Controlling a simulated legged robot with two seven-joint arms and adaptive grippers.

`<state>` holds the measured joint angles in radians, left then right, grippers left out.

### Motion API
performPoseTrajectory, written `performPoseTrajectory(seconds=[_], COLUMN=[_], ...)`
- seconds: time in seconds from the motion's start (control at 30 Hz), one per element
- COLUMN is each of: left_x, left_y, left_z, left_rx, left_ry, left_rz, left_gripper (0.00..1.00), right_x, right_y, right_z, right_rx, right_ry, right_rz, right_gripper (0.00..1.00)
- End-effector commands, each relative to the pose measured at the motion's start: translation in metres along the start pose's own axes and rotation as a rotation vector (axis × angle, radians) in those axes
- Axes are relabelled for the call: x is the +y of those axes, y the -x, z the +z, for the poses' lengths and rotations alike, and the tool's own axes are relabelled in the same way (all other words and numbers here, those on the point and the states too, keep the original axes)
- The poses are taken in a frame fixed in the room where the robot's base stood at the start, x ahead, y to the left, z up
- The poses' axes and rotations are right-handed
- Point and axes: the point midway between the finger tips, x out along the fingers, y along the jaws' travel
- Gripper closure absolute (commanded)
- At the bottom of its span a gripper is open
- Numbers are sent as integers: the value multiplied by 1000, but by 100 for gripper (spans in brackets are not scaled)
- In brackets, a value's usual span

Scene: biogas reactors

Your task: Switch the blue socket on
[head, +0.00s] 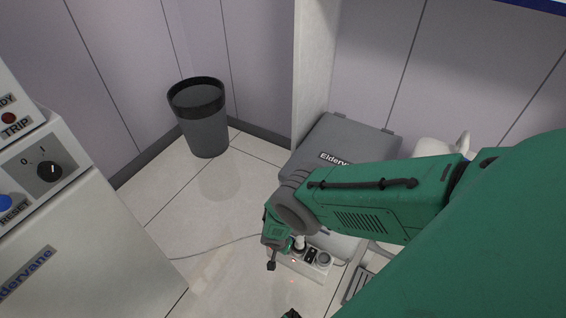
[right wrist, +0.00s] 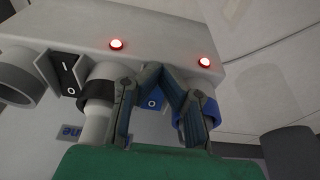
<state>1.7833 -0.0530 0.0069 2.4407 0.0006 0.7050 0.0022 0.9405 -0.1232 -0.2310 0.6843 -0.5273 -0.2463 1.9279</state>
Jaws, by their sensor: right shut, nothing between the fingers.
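A pale power strip (head: 318,264) lies on the floor, partly covered by my right wrist in the head view. The right wrist view shows its blue socket (right wrist: 209,108), with a plug in it, behind one of my fingers. Beside it is a blue rocker switch (right wrist: 153,99) with an O mark, partly hidden by the fingers. My right gripper (right wrist: 161,69) is shut and empty, its tips in front of the strip by this switch. I cannot tell whether they touch it. A small dark part at the bottom edge of the head view may be my left gripper.
A black socket (right wrist: 104,82) and black rocker switch (right wrist: 67,72) sit beside the blue ones. Two red lamps (right wrist: 116,44) glow on the strip. A grey case (head: 345,140) stands behind, a dark bin (head: 207,130) at back left, a control cabinet (head: 90,235) at left.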

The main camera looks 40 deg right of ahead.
Motion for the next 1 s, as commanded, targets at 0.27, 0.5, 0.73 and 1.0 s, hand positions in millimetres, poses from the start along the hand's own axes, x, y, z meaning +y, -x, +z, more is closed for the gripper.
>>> performPoseTrajectory(seconds=[0.27, 0.5, 0.73, 1.0], left_x=[-1, -2, -1, -2], left_y=[2, 2, 2, 2], left_z=[-2, -2, -2, 0], left_rx=[5, 5, 4, 5], left_ry=[-3, 2, 1, 5], left_rz=[-3, -3, -3, -2], left_gripper=[100, 100, 100, 100], right_x=[2, 1, 0, -2], right_y=[2, 5, 8, 9], right_z=[-16, -31, -35, -35], right_rx=[24, 29, 31, 30], right_ry=[1, 1, 2, 3], right_rz=[7, 7, 6, 3], right_gripper=[100, 100, 100, 100])
